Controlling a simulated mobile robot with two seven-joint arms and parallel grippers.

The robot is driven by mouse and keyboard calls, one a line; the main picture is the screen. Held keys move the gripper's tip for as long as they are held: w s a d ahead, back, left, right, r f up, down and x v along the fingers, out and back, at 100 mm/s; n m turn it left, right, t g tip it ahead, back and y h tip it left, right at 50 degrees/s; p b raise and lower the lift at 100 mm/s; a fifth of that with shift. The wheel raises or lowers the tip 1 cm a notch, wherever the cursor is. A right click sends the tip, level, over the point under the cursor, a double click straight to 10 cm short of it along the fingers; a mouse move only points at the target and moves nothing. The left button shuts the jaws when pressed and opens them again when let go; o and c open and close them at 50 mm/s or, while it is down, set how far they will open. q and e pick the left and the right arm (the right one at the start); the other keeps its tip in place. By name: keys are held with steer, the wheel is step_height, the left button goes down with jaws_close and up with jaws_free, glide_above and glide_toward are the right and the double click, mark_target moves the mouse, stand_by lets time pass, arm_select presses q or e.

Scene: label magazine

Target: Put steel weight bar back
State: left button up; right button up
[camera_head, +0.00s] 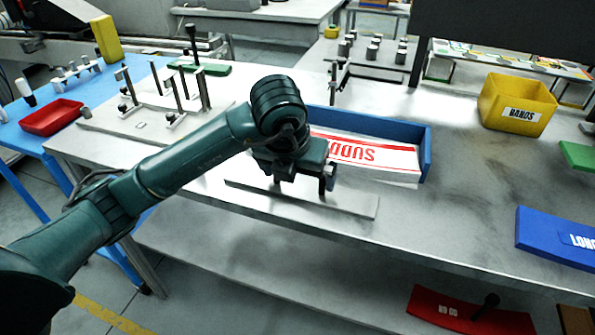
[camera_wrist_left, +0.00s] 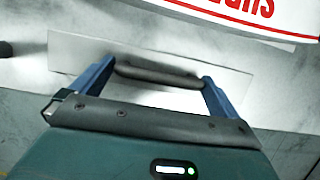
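The steel weight bar (camera_head: 350,203) is a long flat grey plate near the front edge of the grey table, in front of the label magazine. In the left wrist view the plate (camera_wrist_left: 230,75) carries a dark rounded handle (camera_wrist_left: 160,75). My left gripper (camera_head: 300,183) is over the bar, its fingers wide apart with one at each end of the handle. The handle fills the gap, but whether the fingers press on it I cannot tell. The blue label magazine (camera_head: 425,150) holds white labels (camera_head: 365,153) with red print. My right gripper is not in view.
A yellow bin (camera_head: 517,104) and a blue plate (camera_head: 560,238) are at the right. A fixture with upright posts (camera_head: 165,105) stands at the left, beside a blue table with a red tray (camera_head: 50,117). The table between magazine and yellow bin is clear.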

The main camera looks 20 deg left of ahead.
arm_select(q)
steer(key=shift+r, duration=0.1)
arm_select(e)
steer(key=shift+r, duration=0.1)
arm_select(q)
steer(key=shift+r, duration=0.2)
steer(key=p+v, duration=0.2)
steer(key=v, duration=0.9)
steer(key=shift+s+r, duration=0.15)
steer(key=shift+r, duration=0.2)
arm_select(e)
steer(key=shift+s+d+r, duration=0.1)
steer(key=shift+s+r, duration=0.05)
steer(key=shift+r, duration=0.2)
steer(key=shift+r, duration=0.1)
